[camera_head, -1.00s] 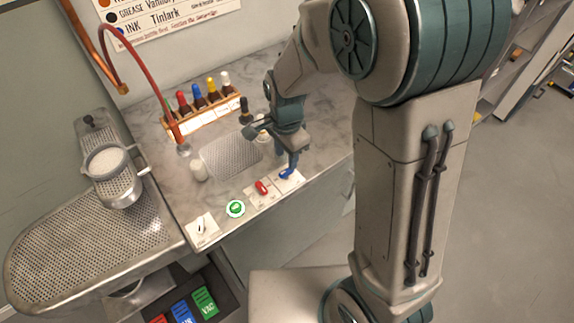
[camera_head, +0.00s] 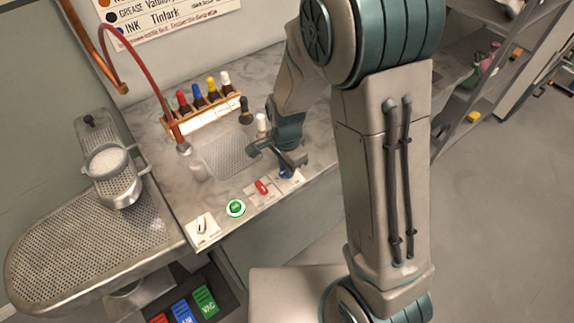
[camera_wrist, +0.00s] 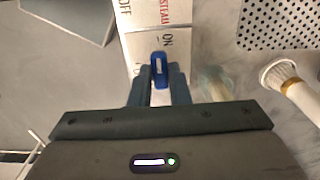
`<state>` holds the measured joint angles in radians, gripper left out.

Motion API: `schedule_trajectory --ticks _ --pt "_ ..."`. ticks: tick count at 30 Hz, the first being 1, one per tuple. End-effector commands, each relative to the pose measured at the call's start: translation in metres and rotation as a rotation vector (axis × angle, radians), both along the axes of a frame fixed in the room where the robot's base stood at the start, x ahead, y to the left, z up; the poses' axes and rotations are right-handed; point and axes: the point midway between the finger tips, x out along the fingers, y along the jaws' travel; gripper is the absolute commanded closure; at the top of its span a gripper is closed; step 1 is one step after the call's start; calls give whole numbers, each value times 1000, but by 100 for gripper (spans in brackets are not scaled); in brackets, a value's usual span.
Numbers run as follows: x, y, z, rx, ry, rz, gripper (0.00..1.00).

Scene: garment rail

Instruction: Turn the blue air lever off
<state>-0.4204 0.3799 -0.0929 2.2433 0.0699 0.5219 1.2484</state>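The blue air lever (camera_head: 285,174) is on a white plate at the front right of the marble counter, partly hidden by my gripper. In the wrist view the blue lever (camera_wrist: 159,68) stands at the fingertips of my gripper (camera_wrist: 160,78), one finger on either side. A narrow gap shows between the fingers. I cannot tell whether they press on the lever or only straddle it. In the head view my gripper (camera_head: 289,162) is low over the lever's plate. The printed words OFF and ON show on the plates in the wrist view.
A bottle rack (camera_head: 205,112) and perforated drain plate (camera_head: 228,155) lie behind.

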Motion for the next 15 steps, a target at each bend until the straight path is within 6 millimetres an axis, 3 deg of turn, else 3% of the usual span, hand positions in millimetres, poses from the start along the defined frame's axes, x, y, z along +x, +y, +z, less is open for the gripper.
schedule_trajectory --ticks 8,15 --pt "1 0 0 0 -4 29 100" --pt "2 0 -1 1 -5 158 100"
